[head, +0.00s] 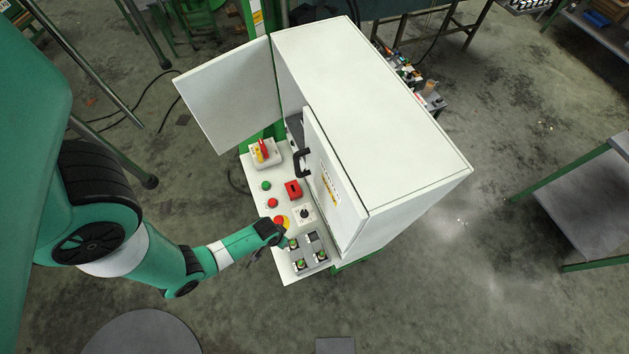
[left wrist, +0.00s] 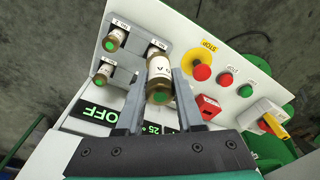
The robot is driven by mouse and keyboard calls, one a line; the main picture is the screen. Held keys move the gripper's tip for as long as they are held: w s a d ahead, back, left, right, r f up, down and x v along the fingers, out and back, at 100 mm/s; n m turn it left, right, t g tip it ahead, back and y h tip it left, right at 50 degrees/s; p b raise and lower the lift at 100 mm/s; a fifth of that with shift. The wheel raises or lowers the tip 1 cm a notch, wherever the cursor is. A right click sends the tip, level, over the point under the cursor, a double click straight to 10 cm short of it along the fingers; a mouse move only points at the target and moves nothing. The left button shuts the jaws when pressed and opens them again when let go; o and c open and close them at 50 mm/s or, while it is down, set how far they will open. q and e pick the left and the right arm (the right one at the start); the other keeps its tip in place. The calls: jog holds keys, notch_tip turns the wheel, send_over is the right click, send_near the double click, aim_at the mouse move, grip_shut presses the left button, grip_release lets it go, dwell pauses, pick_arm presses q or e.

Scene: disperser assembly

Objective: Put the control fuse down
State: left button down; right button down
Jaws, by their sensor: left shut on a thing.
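My left gripper (left wrist: 160,78) is shut on a control fuse (left wrist: 158,88), a brown and white cylinder with a green end, held between its two fingers. The fuse is over the right part of the grey fuse rack (left wrist: 135,55); I cannot tell whether it touches a slot. Two similar fuses sit in the rack's left part, an upper one (left wrist: 113,40) and a lower one (left wrist: 103,72). In the head view my left gripper (head: 284,238) is at the left edge of the rack (head: 314,246), and the held fuse is hard to make out. My right gripper is not in view.
A yellow-red stop button (left wrist: 199,66), a red box (left wrist: 208,106) and a yellow-red rotary switch (head: 262,150) stand up from the white panel. The cabinet (head: 375,100) rises behind it with an open door (head: 333,185) close to the rack. Lit displays (left wrist: 98,117) show beside the rack.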

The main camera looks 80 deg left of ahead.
pick_arm(q)
jog(key=w+a+f+b, duration=0.1)
jog(key=w+f+b, duration=0.7)
jog(key=w+a+f+b, duration=0.1)
jog(key=w+f+b, duration=0.3)
jog(key=shift+w+a+f+b, duration=0.15)
jog(key=shift+a+f+b, duration=0.15)
jog(key=shift+f+b, duration=0.05)
jog(key=shift+r, duration=0.2)
jog(key=shift+f, duration=0.15)
jog(key=c, duration=0.5)
grip_release()
jog(key=shift+c, duration=0.2)
notch_tip(320, 180, up, 12)
jog(key=s+d+p, duration=0.1)
jog(key=p, duration=1.1)
jog(key=shift+p, duration=0.3)
